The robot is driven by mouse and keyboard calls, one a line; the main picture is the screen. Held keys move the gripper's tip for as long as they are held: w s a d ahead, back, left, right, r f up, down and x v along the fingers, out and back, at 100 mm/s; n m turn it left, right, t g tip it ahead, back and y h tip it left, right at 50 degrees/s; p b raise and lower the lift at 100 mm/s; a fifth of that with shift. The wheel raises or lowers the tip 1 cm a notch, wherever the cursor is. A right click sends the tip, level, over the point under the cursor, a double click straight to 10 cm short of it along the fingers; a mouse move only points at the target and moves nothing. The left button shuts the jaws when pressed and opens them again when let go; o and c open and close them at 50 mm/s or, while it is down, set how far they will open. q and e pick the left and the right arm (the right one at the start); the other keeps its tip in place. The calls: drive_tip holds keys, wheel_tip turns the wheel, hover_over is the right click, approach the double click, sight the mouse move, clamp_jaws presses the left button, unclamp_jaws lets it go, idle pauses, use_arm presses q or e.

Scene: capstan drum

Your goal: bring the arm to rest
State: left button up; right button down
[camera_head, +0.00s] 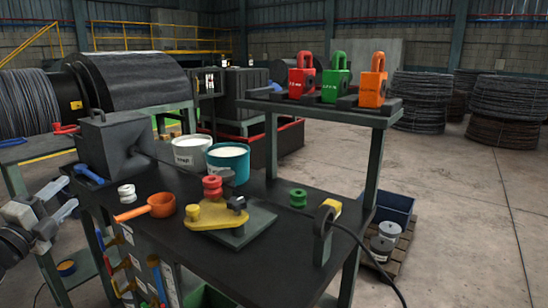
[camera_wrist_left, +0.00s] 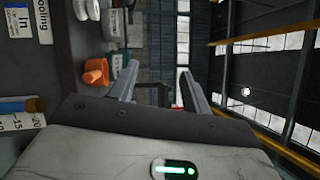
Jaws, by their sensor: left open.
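My left gripper (camera_head: 71,193) is at the left edge of the head view, left of the dark workbench (camera_head: 165,235) and apart from it. Its two fingers are spread with nothing between them. In the left wrist view the open fingers (camera_wrist_left: 159,68) point away over empty space, and the picture is turned sideways. An orange ladle-like cup (camera_head: 161,205) lies on the near left of the bench; it also shows in the left wrist view (camera_wrist_left: 95,72), to the side of the fingers. My right gripper is not in view.
On the bench stand a grey box (camera_head: 112,146), a white bucket (camera_head: 192,153), a teal bucket (camera_head: 228,163), a yellow fixture (camera_head: 213,215) and a green spool (camera_head: 298,198). Red, green and orange padlock-shaped blocks (camera_head: 337,80) stand on a raised shelf. Open floor (camera_head: 450,200) lies right.

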use_arm(q)
drive_tip(key=s+a+f+n+g+y, duration=0.1)
drive_tip(key=a+f+n+g+y, duration=0.6)
drive_tip(key=n, duration=0.9)
drive_tip(key=s+d+f+t, duration=0.1)
drive_tip(key=s+d+f, duration=0.1)
drive_tip(key=d+f, duration=0.6)
drive_tip(key=s+d+f+g+h, duration=0.1)
drive_tip(key=s+d+f+h, duration=0.2)
drive_tip(key=s+d+f, duration=0.55)
drive_tip(key=s+d+f+g+h, duration=0.2)
drive_tip(key=s+d+f, duration=0.4)
drive_tip(key=d+f, duration=0.4)
drive_tip(key=s+d+n+h, duration=0.2)
drive_tip(key=s+d, duration=0.8)
drive_tip(key=d, duration=0.2)
drive_tip(key=shift+r+n+g, duration=0.3)
drive_tip(key=shift+r+g, duration=0.1)
drive_tip(key=shift+d, duration=0.1)
